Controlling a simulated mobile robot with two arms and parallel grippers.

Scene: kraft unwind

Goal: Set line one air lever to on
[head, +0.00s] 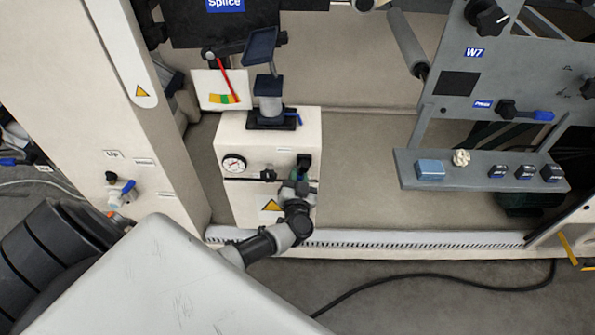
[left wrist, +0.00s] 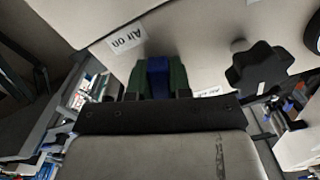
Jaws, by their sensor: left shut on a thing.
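The blue air lever (left wrist: 157,80) sits between the two green fingers of my left gripper (left wrist: 158,72) in the left wrist view. The gripper is shut on it. A label reading "Air on" (left wrist: 125,39) is on the white panel beside the lever; a second label below is partly hidden. In the head view my left gripper (head: 299,184) is at the right side of the front of a white box (head: 240,140), and it hides most of the lever there. My right gripper is in neither view.
The box carries a pressure gauge (head: 234,163) and a black knob (left wrist: 257,70) left of my gripper in the head view. A blue-handled valve (head: 127,188) is on the left column. A grey shelf (head: 480,178) with buttons juts out at right.

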